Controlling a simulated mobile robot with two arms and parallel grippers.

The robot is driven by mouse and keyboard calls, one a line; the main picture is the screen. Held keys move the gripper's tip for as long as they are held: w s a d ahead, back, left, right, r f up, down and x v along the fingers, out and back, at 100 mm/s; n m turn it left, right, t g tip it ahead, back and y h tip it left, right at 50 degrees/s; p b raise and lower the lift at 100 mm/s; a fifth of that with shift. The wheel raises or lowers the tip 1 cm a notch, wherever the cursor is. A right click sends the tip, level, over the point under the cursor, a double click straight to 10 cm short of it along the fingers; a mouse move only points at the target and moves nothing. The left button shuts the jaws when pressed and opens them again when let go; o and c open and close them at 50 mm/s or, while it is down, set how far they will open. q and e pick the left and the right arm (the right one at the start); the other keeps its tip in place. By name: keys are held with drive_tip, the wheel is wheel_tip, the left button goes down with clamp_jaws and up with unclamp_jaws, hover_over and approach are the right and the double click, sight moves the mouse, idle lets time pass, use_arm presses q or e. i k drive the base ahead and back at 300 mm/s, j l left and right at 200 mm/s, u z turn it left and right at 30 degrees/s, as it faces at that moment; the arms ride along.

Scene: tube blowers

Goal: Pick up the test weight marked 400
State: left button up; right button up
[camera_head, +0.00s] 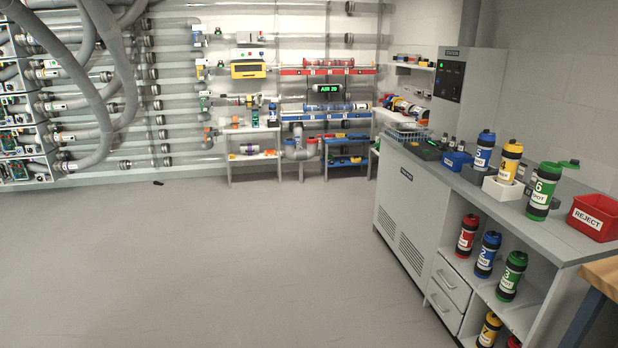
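No marking 400 can be read anywhere in the head view. Several small dark upright pieces (452,142) stand on the grey bench (560,228) at the right, next to a blue bin (457,160). They are too small to tell whether they are test weights. Neither of my grippers is in view.
On the bench stand carriers numbered 5 (483,152), 4 (509,163) and 6 (544,192), the last with its green lid open, and a red REJECT bin (597,217). More carriers fill the shelves below. Open floor (220,260) lies in front; a small black object (158,183) lies on it.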

sight(453, 142)
drive_tip(key=i+u, duration=0.35)
drive_tip(key=i, duration=1.5)
drive_tip(key=i+j+z, duration=0.15)
drive_tip(key=i+z, duration=0.25)
drive_tip(key=i, duration=0.2)
drive_tip(key=i+j+z, duration=0.35)
drive_tip(key=i, duration=0.2)
drive_tip(key=i+j+z, duration=0.4)
drive_tip(key=i, duration=0.15)
drive_tip(key=i+j+z, duration=0.2)
drive_tip(key=z, duration=0.15)
drive_tip(key=i+j+z, duration=0.2)
drive_tip(key=j+z, duration=0.15)
drive_tip(key=i+j+z, duration=0.15)
drive_tip(key=j+z, duration=0.55)
drive_tip(key=i+j+z, duration=0.1)
drive_tip(key=j+z, duration=0.2)
drive_tip(key=j, duration=0.25)
drive_tip(key=j+z, duration=0.25)
drive_tip(key=j, duration=0.35)
drive_tip(key=i, duration=0.2)
drive_tip(key=l+u, duration=0.05)
